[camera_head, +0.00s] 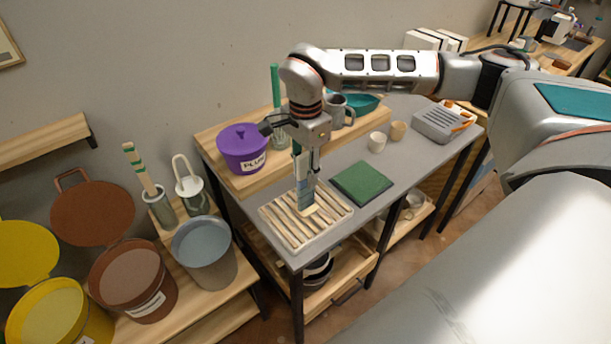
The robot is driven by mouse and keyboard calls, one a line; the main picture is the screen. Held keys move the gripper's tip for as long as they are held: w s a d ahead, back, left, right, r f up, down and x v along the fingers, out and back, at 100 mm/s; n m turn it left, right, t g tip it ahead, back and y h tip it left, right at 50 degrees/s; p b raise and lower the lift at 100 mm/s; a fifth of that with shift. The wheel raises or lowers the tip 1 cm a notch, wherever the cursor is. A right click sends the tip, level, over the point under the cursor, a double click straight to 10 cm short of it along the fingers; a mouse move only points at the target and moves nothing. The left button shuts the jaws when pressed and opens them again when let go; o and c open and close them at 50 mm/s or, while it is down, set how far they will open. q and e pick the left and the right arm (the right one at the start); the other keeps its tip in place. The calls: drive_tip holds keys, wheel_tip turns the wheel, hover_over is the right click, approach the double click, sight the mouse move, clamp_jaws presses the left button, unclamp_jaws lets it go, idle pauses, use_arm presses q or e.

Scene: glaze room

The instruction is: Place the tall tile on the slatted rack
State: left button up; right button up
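The slatted rack (285,228) lies at the near left corner of the grey table, with pale wooden slats. My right gripper (305,176) points down above it, its fingers closed around the tall tile (304,195). The tile is narrow and blue-grey, with a cream part at its foot. It stands about upright over the rack's right half. Its foot looks at or just above the slats; I cannot tell whether they touch. The fingers hide the tile's upper part. My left gripper is not in view.
A green square mat (362,184) lies right of the rack. A purple lidded pot (242,149) stands on a wooden riser behind it. Two small cups (377,142) and a grey slotted box (442,122) stand further right. Buckets (203,252) stand at left.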

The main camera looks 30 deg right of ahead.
wheel_tip(320, 180, up, 11)
drive_tip(key=shift+f+b, duration=0.15)
drive_tip(key=shift+b, duration=0.2)
drive_tip(key=shift+s, duration=0.1)
idle(0.4)
